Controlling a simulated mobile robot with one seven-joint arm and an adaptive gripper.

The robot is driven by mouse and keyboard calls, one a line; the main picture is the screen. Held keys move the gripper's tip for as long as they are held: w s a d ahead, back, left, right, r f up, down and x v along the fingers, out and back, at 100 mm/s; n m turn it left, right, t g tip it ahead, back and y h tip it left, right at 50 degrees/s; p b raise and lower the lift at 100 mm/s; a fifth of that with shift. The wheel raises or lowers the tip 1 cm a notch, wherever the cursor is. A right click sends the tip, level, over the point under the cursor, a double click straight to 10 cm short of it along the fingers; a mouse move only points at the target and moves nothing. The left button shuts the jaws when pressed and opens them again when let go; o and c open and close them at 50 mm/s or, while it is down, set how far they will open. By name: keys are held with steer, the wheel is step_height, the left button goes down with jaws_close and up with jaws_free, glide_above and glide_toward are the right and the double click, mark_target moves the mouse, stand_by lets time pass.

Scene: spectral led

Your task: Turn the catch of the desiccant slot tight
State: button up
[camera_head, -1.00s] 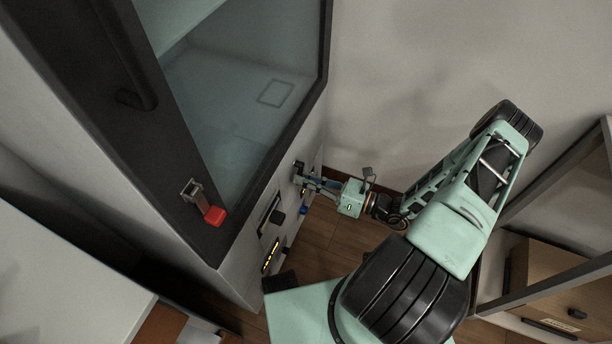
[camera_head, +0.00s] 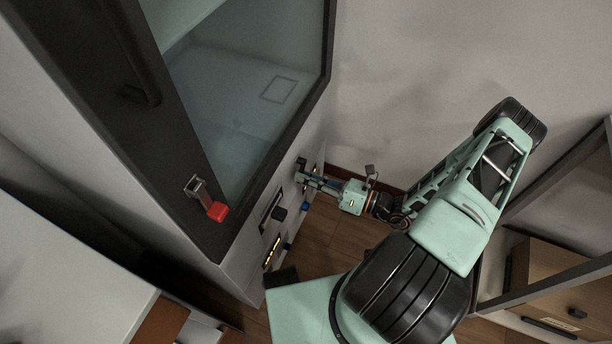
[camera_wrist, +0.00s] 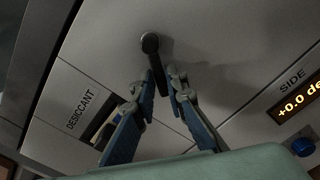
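The catch (camera_wrist: 151,52) is a dark lever with a round pivot head, on the pale front panel of the cabinet. In the wrist view it hangs down with a slight tilt to the right. The desiccant slot (camera_wrist: 62,97) is the labelled panel beside it on the left, with a recess partly hidden by my left finger. My gripper (camera_wrist: 162,76) has its blue fingers on either side of the catch's lower end. They are partly closed, and a narrow gap seems to show on the right. In the head view my gripper (camera_head: 308,178) is at the cabinet's lower front.
A lit display marked SIDE (camera_wrist: 300,103) and a blue button (camera_wrist: 303,147) are at the right of the wrist view. A glass door (camera_head: 250,100) with a red-tipped latch (camera_head: 216,211) is above. A wooden drawer unit (camera_head: 550,280) stands at right.

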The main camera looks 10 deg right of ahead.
steer(key=shift+o, duration=1.4)
steer(key=shift+d, duration=0.1)
steer(key=v, duration=1.1)
steer(key=shift+s+d, duration=0.25)
steer(key=shift+d, duration=0.05)
